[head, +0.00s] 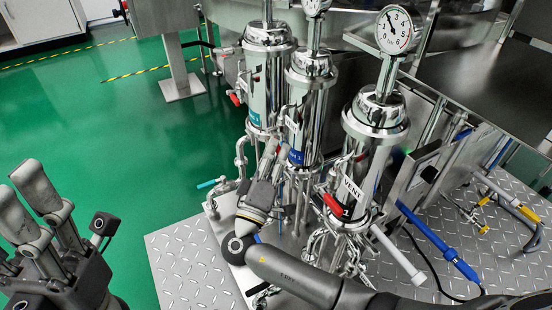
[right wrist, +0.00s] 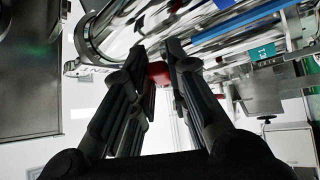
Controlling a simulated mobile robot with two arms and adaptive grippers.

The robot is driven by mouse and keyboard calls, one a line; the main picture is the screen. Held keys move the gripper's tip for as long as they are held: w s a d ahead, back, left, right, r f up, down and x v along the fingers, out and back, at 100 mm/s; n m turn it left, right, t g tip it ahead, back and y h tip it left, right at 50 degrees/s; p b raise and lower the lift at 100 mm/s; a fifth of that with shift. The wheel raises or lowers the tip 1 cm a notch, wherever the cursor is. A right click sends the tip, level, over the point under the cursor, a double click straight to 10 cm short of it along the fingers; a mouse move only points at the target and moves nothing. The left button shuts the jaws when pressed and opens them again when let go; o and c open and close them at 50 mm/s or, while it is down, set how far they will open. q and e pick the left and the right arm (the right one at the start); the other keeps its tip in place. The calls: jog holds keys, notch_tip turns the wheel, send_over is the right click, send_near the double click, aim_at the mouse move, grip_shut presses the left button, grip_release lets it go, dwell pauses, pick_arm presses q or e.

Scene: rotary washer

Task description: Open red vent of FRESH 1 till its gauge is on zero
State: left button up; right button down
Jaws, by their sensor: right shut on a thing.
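Three upright steel housings stand together: a left one (head: 258,84) with a teal label, a middle one (head: 311,90) with a blue label, and a right one (head: 377,115) with a VENT tag. My right gripper (head: 275,153) reaches up at the left and middle housings. In the right wrist view its fingers (right wrist: 160,74) are shut on a red vent handle (right wrist: 159,71). The name on the gripped housing is not readable. The right housing's gauge (head: 395,30) has its needle above zero; the other gauges are cut off at the top. My left gripper (head: 20,180) is open and empty.
Other red handles show on the left housing (head: 234,98) and the right housing (head: 332,205). Pipes and a turquoise-handled valve (head: 211,183) surround the housings' bases. A dark tabletop (head: 480,80) is at the right. The green floor at the left is clear.

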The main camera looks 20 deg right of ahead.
jog(key=shift+w+f+m+h+b, duration=0.15)
jog(key=shift+m+h+b, duration=0.15)
jog(key=shift+b, duration=0.4)
jog(key=c, duration=1.4)
grip_release()
jog(key=v, duration=1.2)
jog(key=shift+c, duration=0.3)
